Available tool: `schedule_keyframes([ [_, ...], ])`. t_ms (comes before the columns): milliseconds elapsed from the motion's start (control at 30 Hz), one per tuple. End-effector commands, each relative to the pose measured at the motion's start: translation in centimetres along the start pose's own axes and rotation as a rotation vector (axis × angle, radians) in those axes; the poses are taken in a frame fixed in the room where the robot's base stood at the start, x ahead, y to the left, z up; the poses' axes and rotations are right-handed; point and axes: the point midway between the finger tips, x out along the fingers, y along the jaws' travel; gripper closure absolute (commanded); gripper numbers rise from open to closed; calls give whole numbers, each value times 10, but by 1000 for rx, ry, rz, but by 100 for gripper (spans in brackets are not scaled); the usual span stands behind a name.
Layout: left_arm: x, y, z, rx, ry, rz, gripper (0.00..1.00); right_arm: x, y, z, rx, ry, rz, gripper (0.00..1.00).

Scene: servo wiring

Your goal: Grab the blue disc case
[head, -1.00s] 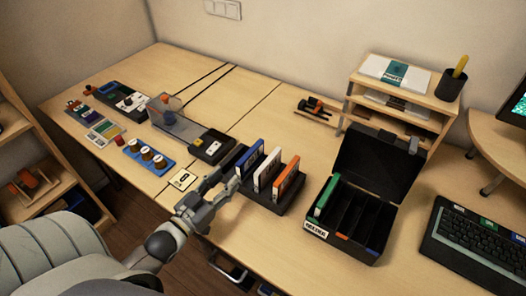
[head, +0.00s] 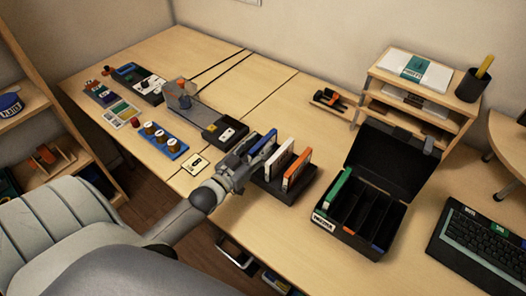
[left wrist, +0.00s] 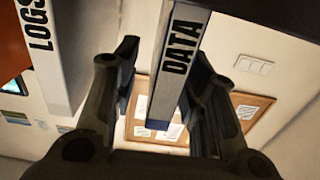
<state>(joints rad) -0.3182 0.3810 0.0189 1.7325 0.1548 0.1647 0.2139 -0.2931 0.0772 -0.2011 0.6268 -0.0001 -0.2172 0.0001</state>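The blue disc case (head: 264,144) stands upright in the left slot of a dark rack (head: 268,187). In the left wrist view the blue case (left wrist: 181,62) shows its pale spine marked DATA. My left gripper (head: 243,161) is at the near left end of this case. Its fingers (left wrist: 165,95) are open, one on each side of the case. A gap shows at the left finger; whether the right finger touches cannot be told. My right gripper is not in view.
A white case (head: 279,160) and an orange case (head: 297,169) stand close beside the blue one. An open black box (head: 372,242) to the right holds a green case (head: 338,189) at its left side. A yellow-buttoned device (head: 225,131) lies behind left.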

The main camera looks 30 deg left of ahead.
Motion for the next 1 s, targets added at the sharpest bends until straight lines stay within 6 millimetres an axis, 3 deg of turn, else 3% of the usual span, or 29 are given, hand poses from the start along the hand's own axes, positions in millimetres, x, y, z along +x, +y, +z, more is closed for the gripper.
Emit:
schedule_keyframes([
  [133,15,0,-1,0,1,0,61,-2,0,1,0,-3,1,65],
  [433,18,0,0,-1,-1,0,61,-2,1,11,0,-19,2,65],
  [733,18,0,0,-1,0,0,98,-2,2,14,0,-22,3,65],
  [1000,18,0,0,-1,1,0,100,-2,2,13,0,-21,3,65],
])
